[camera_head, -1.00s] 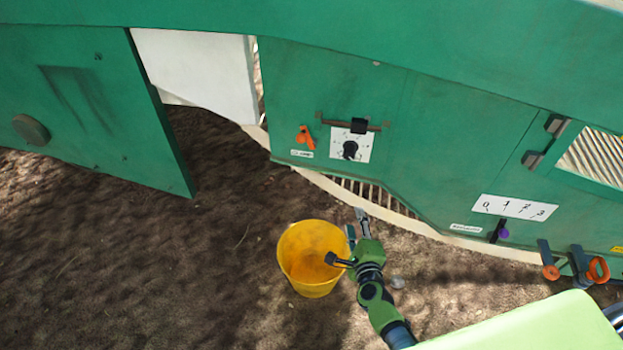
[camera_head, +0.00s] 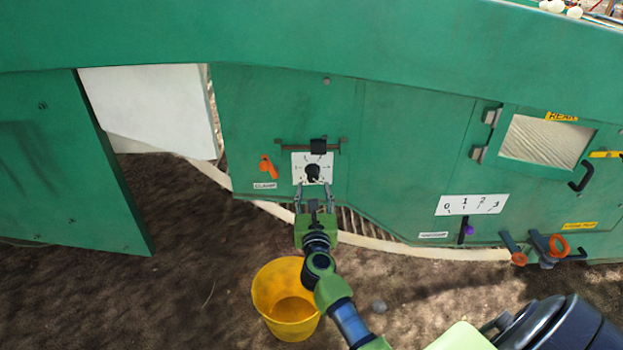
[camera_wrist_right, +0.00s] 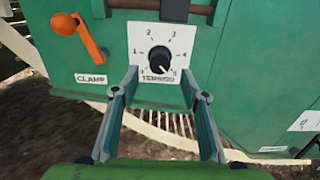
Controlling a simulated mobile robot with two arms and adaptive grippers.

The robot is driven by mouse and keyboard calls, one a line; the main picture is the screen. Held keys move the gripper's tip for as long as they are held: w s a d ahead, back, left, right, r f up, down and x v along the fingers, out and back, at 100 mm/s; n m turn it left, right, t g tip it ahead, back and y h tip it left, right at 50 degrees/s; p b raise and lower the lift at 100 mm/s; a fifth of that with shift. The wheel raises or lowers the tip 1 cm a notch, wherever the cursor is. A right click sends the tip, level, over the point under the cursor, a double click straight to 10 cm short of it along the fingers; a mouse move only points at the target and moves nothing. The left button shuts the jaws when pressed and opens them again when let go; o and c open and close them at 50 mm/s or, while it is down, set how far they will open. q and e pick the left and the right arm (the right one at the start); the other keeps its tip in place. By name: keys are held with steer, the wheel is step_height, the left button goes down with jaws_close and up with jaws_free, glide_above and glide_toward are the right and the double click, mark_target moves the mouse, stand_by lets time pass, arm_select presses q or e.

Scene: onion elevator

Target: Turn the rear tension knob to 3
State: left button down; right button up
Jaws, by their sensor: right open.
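The black tension knob (camera_head: 312,173) sits on a white square dial plate (camera_head: 326,160) on the green machine wall. In the right wrist view the knob (camera_wrist_right: 160,59) is near the top middle, above the label TENSION. Its white mark points to the lower right, near 5; the 3 is at the upper right of the plate (camera_wrist_right: 139,30). My right gripper (camera_head: 314,188) is open and empty just below the knob. In the wrist view its fingers (camera_wrist_right: 160,80) spread left and right below the knob, apart from it. My left gripper is not in view.
An orange clamp lever (camera_head: 268,166) is left of the dial, and a dark bar with a black block (camera_head: 318,146) is just above it. A yellow bucket (camera_head: 264,296) stands below my right arm.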

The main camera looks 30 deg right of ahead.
mark_target(313, 179)
steer(key=b+x, duration=0.1)
steer(key=x, duration=0.6)
steer(key=shift+w, duration=0.15)
steer(key=c, duration=1.1)
